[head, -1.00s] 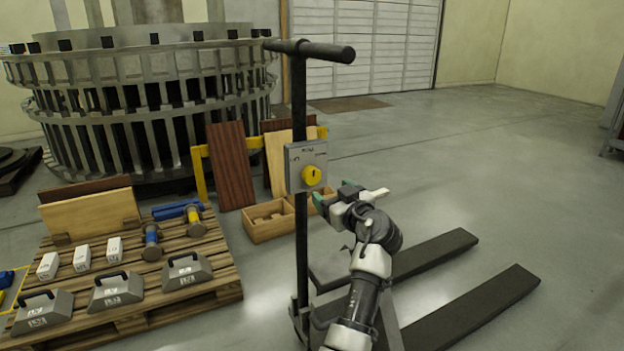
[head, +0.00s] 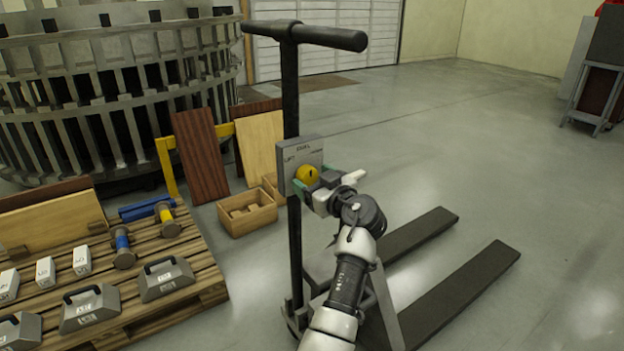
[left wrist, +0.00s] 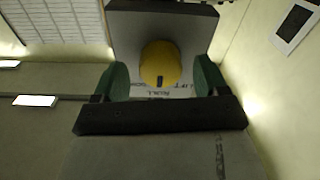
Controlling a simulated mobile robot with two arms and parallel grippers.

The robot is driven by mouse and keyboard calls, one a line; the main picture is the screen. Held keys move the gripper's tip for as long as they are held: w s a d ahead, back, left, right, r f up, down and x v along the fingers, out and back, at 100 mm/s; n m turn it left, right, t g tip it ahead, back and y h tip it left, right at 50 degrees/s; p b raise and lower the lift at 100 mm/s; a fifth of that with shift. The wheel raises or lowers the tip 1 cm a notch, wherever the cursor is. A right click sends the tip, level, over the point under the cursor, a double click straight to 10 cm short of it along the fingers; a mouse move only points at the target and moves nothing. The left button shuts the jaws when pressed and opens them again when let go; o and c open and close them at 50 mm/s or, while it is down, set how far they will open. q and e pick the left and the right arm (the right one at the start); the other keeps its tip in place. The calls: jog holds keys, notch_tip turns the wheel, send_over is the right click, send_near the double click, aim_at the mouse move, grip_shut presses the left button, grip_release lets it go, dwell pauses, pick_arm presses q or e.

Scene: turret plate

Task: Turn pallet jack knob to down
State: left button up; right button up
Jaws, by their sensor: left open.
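The yellow knob (head: 307,175) sits on the grey control plate (head: 301,155) on the pallet jack's (head: 290,90) black upright post. The plate carries labels above the knob; "LIFT" is legible at its left. In the left wrist view the knob (left wrist: 160,64) lies between the two green fingertips, with a gap on each side. A dark mark shows on the knob's edge. My left gripper (head: 318,184) is open at the knob, and its fingers hide part of the plate's lower right. My right gripper is not in view.
The jack's two dark forks (head: 458,300) extend to the right along the floor. A wooden pallet (head: 205,275) with weights and boxes stands at the left. A small wooden crate (head: 240,222) and leaning boards are behind the post.

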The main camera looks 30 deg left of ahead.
pick_arm(q)
jog(key=c, duration=0.9)
jog(key=shift+m, duration=1.5)
jog(key=m+p, duration=0.3)
jog(key=m, duration=0.3)
jog(key=shift+r, duration=0.1)
jog(key=shift+m+p, duration=0.3)
jog(key=shift+m, duration=0.3)
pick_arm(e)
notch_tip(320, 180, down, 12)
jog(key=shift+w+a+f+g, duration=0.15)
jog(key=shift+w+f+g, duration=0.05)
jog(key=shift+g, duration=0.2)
